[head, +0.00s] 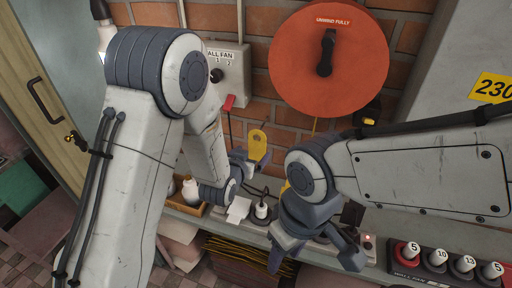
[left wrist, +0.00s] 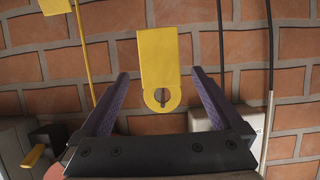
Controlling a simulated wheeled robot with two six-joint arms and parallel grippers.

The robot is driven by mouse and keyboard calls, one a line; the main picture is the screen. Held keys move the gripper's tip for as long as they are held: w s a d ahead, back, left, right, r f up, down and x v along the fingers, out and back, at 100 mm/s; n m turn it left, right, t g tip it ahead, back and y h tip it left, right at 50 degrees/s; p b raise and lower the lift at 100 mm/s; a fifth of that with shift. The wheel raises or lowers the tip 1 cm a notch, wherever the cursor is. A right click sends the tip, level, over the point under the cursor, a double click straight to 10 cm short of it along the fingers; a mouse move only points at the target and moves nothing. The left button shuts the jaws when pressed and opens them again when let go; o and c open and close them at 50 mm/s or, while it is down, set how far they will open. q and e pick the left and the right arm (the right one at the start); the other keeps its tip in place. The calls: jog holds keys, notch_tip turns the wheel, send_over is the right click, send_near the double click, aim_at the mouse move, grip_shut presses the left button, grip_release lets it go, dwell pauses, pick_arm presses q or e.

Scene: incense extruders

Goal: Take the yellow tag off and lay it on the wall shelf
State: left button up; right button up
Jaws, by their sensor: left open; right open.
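The yellow tag (head: 257,146), flat with a rounded, holed end, is in front of the brick wall below the red disc. In the left wrist view the tag (left wrist: 158,65) is between the two dark fingers, with clear gaps on both sides. My left gripper (head: 251,160) is open around it, not closed on it. What holds the tag up cannot be made out. My right gripper (head: 318,252) is open and empty, low in front of the shelf. The wall shelf (head: 205,217) runs along the wall below, partly hidden by my arms.
A white bottle (head: 191,190) in a wooden tray and a white plug (head: 262,210) stand on the shelf. A numbered peg rack (head: 435,262) is at right. The red disc (head: 330,60) and fan switch box (head: 228,68) are above. A yellow cord (left wrist: 83,50) hangs at left.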

aim_at(257, 152)
pick_arm(q)
jog(key=p+x, duration=0.2)
jog(key=x, duration=0.7)
jog(key=shift+s, duration=0.1)
jog(key=c, duration=1.3)
jog(key=shift+o, duration=0.2)
jog(key=shift+r, duration=0.2)
jog(key=shift+s+a, duration=0.1)
jog(key=shift+s, duration=0.05)
jog(key=shift+s+a+r+b, duration=0.1)
jog(key=shift+s+a, duration=0.15)
jog(key=shift+s, duration=0.55)
jog(key=shift+s+a+b, duration=0.1)
jog(key=shift+s+a, duration=0.15)
jog(key=shift+s, duration=0.55)
jog(key=shift+s+a+r+b, duration=0.1)
jog(key=shift+s+a, duration=0.15)
jog(key=shift+s, duration=0.55)
jog(key=shift+s+a, duration=0.1)
jog(key=shift+s, duration=0.25)
